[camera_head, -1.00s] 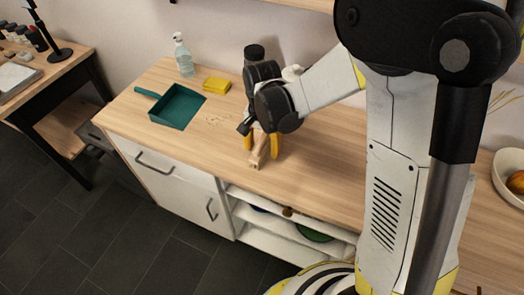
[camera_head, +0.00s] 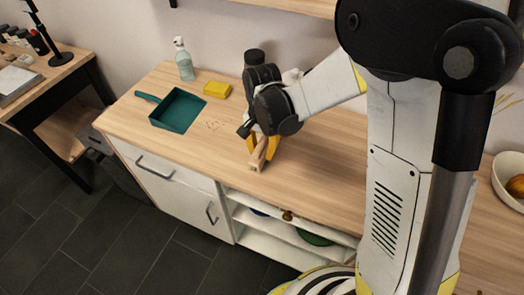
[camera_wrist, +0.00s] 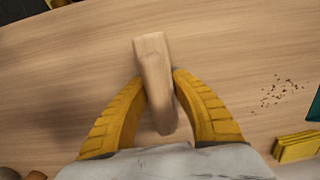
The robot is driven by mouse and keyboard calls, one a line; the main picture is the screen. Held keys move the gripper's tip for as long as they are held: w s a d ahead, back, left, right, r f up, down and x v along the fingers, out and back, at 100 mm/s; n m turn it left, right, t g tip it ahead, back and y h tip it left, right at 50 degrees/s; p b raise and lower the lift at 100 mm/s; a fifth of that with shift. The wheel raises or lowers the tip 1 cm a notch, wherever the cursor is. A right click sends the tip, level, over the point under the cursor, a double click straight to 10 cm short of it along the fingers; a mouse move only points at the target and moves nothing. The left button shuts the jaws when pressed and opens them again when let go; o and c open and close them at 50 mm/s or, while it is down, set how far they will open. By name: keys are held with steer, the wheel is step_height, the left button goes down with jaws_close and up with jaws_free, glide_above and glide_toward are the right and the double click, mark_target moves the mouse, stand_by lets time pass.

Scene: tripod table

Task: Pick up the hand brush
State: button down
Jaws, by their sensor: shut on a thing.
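The hand brush (camera_head: 257,156) is pale wood, seen near the front edge of the wooden counter in the head view. Its wooden body also shows in the wrist view (camera_wrist: 153,70), pointing away between the fingers. My gripper (camera_head: 262,146) has yellow fingers; in the wrist view my gripper (camera_wrist: 160,88) has its fingertips closed on both sides of the brush. The bristles are not visible. I cannot tell whether the brush still touches the counter.
A teal dustpan (camera_head: 178,110) lies on the counter (camera_head: 330,160) to the left, with scattered crumbs (camera_head: 214,124) beside it. A yellow sponge (camera_head: 217,89) and a spray bottle (camera_head: 184,60) stand behind. A bowl with fruit (camera_head: 510,175) is at the far right.

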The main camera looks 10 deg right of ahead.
mark_target(266, 148)
steer(key=r, duration=0.1)
steer(key=r+p, duration=0.1)
steer(key=r, duration=0.1)
steer(key=d+r+p, duration=0.1)
steer(key=shift+s+d+r, duration=0.1)
steer(key=shift+s+r, duration=0.1)
steer(key=shift+s, duration=0.05)
steer(key=s+d+r+p, duration=0.3)
steer(key=d+r, duration=0.2)
steer(key=d, duration=0.4)
steer(key=shift+s+d+r, duration=0.25)
steer(key=shift+d+r, duration=0.15)
steer(key=c, duration=2)
jaws_free()
steer(key=shift+c, duration=0.2)
jaws_close()
